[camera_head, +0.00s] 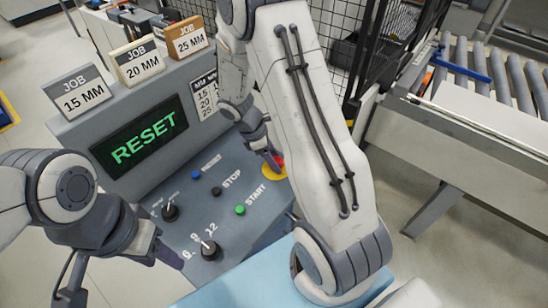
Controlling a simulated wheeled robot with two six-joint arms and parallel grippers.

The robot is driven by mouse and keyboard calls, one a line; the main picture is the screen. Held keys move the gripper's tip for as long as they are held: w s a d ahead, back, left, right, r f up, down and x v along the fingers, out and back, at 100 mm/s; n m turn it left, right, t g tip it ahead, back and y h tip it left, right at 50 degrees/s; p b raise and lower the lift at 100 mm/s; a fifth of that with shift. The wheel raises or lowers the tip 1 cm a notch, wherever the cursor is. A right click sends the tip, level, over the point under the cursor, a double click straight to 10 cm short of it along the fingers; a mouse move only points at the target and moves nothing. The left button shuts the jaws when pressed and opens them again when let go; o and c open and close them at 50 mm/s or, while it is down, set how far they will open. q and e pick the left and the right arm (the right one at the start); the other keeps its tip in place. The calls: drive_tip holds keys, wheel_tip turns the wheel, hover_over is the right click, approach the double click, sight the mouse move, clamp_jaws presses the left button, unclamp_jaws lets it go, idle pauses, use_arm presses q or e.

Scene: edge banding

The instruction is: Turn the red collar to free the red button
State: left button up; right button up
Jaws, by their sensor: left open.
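The red button with its red collar (278,160) sits on a yellow round base (268,174) at the right side of the grey control panel. My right gripper (272,160) is right at it, fingers pointing down over the red part and hiding much of it. I cannot tell whether its fingers are closed on the collar or only around or beside it. My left gripper (170,256) is open and empty at the lower left, in front of the panel near the selector knob.
The panel carries a blue button (196,175), a black button (216,191), a green button (240,210), a dark knob (170,212) and a selector knob (210,250). A screen (140,135) reads RESET in green. JOB cards (138,62) stand on top. A roller conveyor (490,75) is at right.

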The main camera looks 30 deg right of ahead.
clamp_jaws()
drive_tip(key=m+p, duration=0.1)
drive_tip(key=m, duration=0.1)
drive_tip(key=shift+w+m+g, duration=0.1)
drive_tip(key=shift+m+g, duration=0.2)
drive_tip(key=shift+g, duration=0.1)
drive_tip(key=shift+w+d+m+g+y, duration=0.1)
drive_tip(key=shift+m+g+y, duration=0.25)
drive_tip(key=shift+m, duration=0.65)
drive_tip(key=shift+d+m+g+y, duration=0.15)
drive_tip(key=shift+m+y, duration=0.4)
drive_tip(key=shift+m, duration=0.45)
drive_tip(key=shift+a, duration=0.15)
